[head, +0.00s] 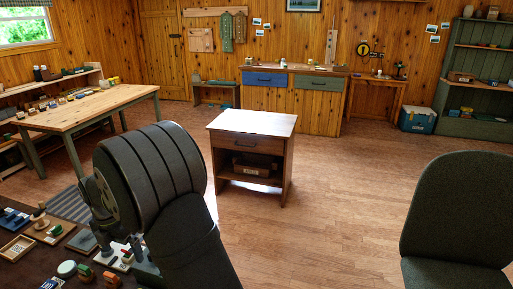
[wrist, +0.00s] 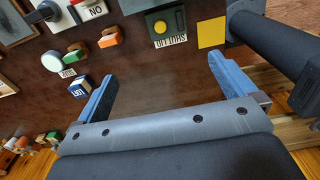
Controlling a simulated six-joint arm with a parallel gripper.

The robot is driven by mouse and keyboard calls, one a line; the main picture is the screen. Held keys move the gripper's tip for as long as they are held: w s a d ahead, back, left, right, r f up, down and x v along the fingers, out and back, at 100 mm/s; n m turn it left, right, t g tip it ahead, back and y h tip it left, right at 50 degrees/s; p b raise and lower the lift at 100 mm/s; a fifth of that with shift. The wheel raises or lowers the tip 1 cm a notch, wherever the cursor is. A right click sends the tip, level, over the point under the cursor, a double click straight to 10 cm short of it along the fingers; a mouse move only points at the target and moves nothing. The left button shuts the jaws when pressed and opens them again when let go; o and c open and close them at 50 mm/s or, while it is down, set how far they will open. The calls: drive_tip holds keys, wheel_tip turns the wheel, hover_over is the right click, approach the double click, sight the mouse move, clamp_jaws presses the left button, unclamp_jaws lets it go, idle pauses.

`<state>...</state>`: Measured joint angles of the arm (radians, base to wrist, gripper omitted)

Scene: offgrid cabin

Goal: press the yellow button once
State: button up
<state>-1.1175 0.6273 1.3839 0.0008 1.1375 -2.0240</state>
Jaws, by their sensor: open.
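The yellow button (wrist: 160,27) is a small round cap on a dark green box with a white label in front of it, at the top middle of the wrist view. My gripper (wrist: 162,68) is open, with its two blue fingers spread and nothing between them. In the wrist view the button appears beyond the fingertips, roughly between them, and apart from them. I cannot tell the height of the fingers above the tabletop. In the head view my arm covers that part of the table, and I cannot make out the yellow button there.
A flat yellow square (wrist: 211,33) lies right of the button box. Left are a white round button (wrist: 52,61), an orange block (wrist: 110,37), a green block (wrist: 77,55) and a blue labelled block (wrist: 80,86). A wooden cabinet (head: 252,125) stands on open floor beyond.

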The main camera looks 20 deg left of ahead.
clamp_jaws()
idle(1.5)
